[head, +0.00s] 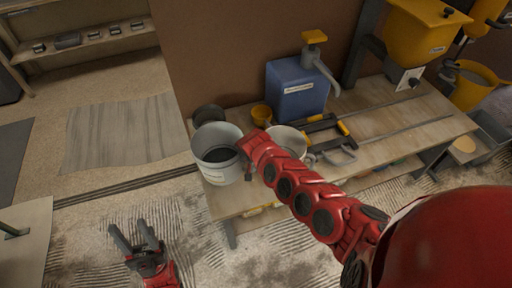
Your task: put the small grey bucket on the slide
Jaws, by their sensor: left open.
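A grey bucket (222,172) with a label and dark inside is at the left end of the wooden bench. A second, paler bucket (290,132) stands behind my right arm, partly hidden by it. My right gripper (248,165) is at the right side of the grey bucket; its fingers are mostly hidden, so its hold is unclear. My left gripper (128,226) is open and empty, low over the floor at the lower left. Two long rails (400,132) run along the bench at the right; I cannot tell whether they are the slide.
A yellow hopper (420,32) stands at the back right. The floor left of the bench is mostly clear.

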